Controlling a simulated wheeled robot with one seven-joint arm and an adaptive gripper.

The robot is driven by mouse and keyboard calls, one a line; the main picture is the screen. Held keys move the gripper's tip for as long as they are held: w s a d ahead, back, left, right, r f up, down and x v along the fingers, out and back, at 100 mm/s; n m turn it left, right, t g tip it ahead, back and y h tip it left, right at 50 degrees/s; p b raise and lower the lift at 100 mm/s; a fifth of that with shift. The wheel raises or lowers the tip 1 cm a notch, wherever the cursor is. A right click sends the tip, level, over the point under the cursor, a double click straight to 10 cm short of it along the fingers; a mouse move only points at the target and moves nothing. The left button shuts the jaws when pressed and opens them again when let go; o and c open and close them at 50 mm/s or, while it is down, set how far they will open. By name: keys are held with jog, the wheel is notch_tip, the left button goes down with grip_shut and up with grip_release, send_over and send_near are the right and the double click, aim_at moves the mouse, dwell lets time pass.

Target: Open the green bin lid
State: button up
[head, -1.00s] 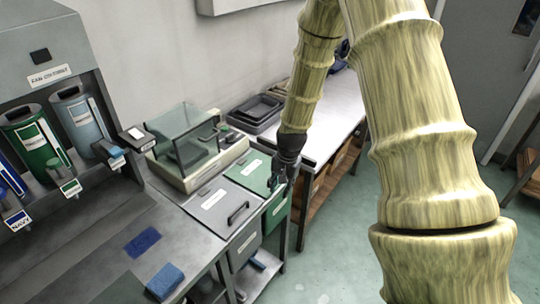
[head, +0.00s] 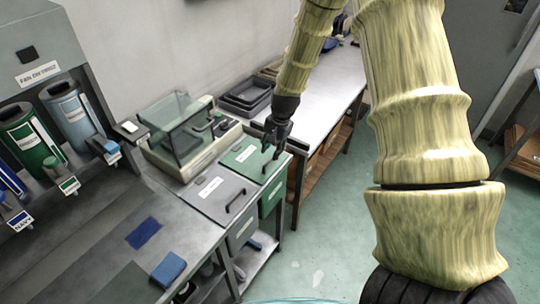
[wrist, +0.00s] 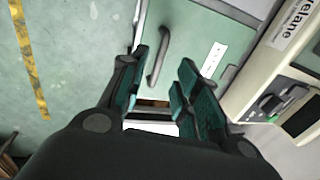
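The green bin lid (head: 243,158) lies flat and looks shut on the green bin (head: 270,198), right of a grey lid. It fills the upper middle of the wrist view (wrist: 190,28), with a white label. Its grey bar handle (wrist: 158,56) runs near the lid's edge. My gripper (head: 272,153) is over the lid by the handle, pointing down. In the wrist view my gripper (wrist: 164,78) is open and empty. The handle shows between its two fingers; I cannot tell whether they touch it.
The grey lid (head: 206,198) with its own handle is left of the green one. A cream machine with a clear cover (head: 172,128) stands close behind the lids. A bench (head: 320,95) with dark trays is beyond. The floor in front is clear.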

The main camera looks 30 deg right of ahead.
aim_at(269, 160)
jog(key=shift+w+a+f+p, duration=0.15)
jog(key=shift+f+p, duration=0.15)
jog(key=shift+f, duration=0.55)
jog(key=shift+w+f+p, duration=0.2)
jog(key=shift+f+p, duration=0.05)
jog(key=shift+f, duration=0.65)
jog(key=shift+w+a+f+p, duration=0.15)
jog(key=shift+f+p, duration=0.15)
jog(key=shift+f, duration=0.55)
jog(key=shift+d, duration=0.1)
jog(key=shift+c, duration=0.2)
grip_shut()
